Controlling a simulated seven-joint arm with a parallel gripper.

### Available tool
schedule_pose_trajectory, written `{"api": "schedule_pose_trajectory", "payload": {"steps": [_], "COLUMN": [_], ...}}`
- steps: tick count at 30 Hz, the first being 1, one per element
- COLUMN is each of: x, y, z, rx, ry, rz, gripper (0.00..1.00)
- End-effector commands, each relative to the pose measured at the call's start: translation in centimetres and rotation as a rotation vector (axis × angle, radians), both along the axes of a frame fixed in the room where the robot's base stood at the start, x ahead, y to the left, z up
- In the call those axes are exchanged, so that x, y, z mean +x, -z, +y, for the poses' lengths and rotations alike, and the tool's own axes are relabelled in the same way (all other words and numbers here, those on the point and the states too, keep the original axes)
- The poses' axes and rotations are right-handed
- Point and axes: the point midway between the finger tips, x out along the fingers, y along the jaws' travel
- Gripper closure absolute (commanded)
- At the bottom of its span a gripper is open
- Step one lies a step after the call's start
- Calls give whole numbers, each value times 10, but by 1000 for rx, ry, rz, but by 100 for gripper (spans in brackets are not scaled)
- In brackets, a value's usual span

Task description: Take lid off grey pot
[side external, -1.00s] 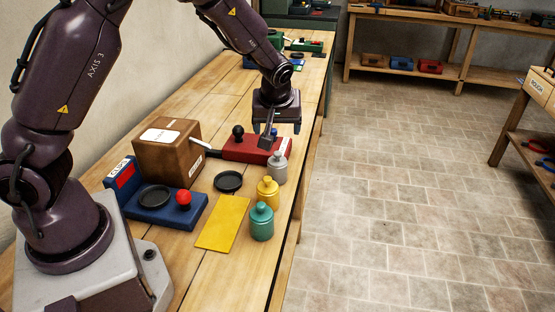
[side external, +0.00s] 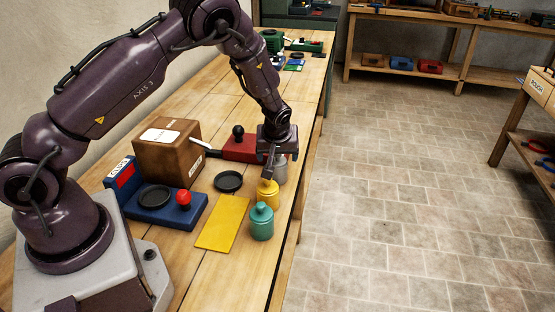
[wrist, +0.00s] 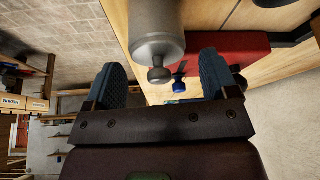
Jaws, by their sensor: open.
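The grey pot (side external: 281,175) stands upright on the wooden bench near its right edge, partly hidden by my gripper in the side view. In the wrist view the grey pot (wrist: 157,20) shows at the top, and its lid knob (wrist: 159,75) points toward my jaws. My gripper (side external: 272,165) is open, low over the row of pots. In the wrist view the fingers of my gripper (wrist: 160,85) are spread either side of the knob, which they do not appear to touch. The yellow pot (side external: 268,195) and the teal pot (side external: 262,224) stand nearer the camera.
A red block with a black knob (side external: 240,149) lies behind the pots. A brown box (side external: 165,152), a blue base with a red ball (side external: 150,212), a black dish (side external: 228,181) and a yellow plate (side external: 222,222) are to the left. The bench edge is close on the right.

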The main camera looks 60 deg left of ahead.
Motion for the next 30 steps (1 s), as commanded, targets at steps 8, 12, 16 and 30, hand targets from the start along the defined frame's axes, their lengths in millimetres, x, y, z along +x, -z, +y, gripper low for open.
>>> {"api": "schedule_pose_trajectory", "payload": {"steps": [8,12,16,30], "x": [0,0,0,1], "y": [0,0,-1,-26], "z": [0,0,0,0], "rx": [0,0,0,1], "ry": [0,0,0,0], "rz": [0,0,0,-4], "gripper": [50,73,73,73]}}
